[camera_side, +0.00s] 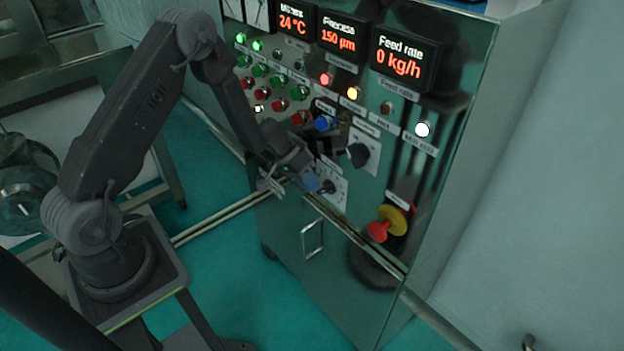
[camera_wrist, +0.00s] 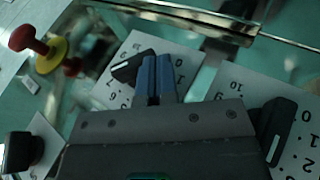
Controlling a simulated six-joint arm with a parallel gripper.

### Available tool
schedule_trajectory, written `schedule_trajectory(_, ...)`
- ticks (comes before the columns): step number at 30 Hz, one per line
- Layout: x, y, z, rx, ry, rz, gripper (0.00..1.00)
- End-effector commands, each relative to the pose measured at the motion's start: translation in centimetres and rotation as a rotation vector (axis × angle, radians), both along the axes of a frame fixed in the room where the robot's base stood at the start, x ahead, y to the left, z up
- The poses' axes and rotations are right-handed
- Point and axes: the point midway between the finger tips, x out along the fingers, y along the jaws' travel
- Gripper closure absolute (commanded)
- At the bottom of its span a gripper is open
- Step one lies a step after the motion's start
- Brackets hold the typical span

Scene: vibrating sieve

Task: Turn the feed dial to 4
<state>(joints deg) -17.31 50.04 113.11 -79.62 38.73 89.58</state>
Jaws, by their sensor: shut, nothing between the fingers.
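The control cabinet (camera_side: 340,245) carries several dials with black knobs on white scale plates. In the wrist view one knob (camera_wrist: 128,68) sits just left of my fingertips, its scale upside down with a 0 and a 1 to the right. A second knob (camera_wrist: 275,128) is at the right and a third (camera_wrist: 18,150) at the left edge. In the side view one dial (camera_side: 358,154) shows clear, and another (camera_side: 328,187) is close to my fingers. I cannot read which is the feed dial. My gripper (camera_wrist: 152,58), with blue fingers, is shut and empty. The feed rate display (camera_side: 402,60) reads 0 kg/h.
A red emergency button (camera_side: 380,230) with a yellow collar juts out at lower right; it also shows in the wrist view (camera_wrist: 28,40). Rows of lit buttons (camera_side: 275,80) are above my gripper. A metal door handle (camera_side: 312,238) sticks out below it.

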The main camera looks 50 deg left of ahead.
Motion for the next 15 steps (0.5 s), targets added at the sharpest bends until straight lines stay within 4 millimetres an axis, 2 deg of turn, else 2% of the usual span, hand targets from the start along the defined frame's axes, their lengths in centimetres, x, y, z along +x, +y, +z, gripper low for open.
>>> schedule_trajectory(15, 0.02, 0.05, -0.61, 0.001, 0.0, 0.0, 1.0)
